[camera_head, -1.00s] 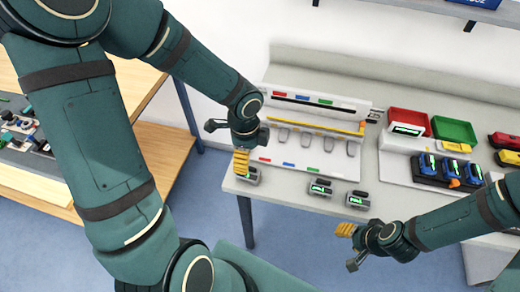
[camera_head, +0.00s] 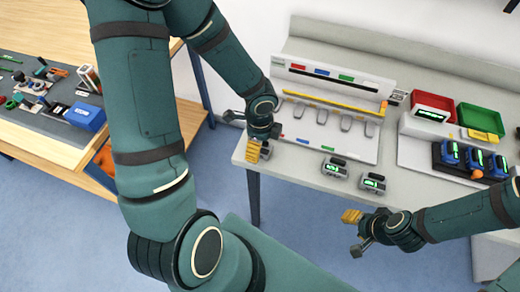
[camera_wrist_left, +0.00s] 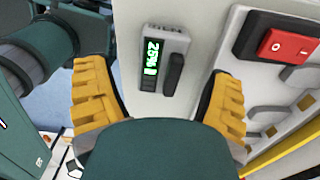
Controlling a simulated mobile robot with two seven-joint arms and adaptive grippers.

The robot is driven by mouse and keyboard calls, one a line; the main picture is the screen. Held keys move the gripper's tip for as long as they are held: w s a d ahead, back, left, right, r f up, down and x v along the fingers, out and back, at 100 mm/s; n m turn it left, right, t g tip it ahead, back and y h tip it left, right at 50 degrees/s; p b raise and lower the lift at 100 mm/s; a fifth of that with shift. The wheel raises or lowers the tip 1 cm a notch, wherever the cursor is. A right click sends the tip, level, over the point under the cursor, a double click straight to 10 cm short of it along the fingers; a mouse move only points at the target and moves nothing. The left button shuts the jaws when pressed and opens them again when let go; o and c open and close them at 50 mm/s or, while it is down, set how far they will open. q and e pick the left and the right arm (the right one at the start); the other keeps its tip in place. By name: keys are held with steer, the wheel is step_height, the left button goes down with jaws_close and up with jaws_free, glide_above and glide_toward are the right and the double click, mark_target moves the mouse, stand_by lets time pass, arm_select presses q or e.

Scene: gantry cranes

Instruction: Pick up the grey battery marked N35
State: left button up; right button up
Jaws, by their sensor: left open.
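Several grey batteries with green displays are in the head view. One battery (camera_head: 265,152) is at the table's front left edge, partly hidden by my left gripper. Two others, a middle one (camera_head: 335,167) and a right one (camera_head: 373,183), lie to its right. My left gripper (camera_head: 253,152) is open beside and above the left battery. In the left wrist view, a grey battery (camera_wrist_left: 163,60) with a green percentage display and a dark handle lies between and beyond the open yellow fingers, untouched. I cannot read an N35 mark. My right gripper (camera_head: 350,217) is off the table's front edge.
A white slotted rack (camera_head: 325,140) stands behind the batteries. A red bin (camera_head: 433,103), a green bin (camera_head: 481,118) and a dark holder with blue packs (camera_head: 468,172) are to the right. A second bench (camera_head: 40,120) with small parts is at the left.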

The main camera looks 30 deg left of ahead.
arm_select(q)
step_height(320, 180, down, 3)
steer(key=shift+r+b, duration=0.1)
steer(key=shift+b, duration=0.35)
steer(key=c, duration=1.4)
steer(key=shift+r, duration=0.15)
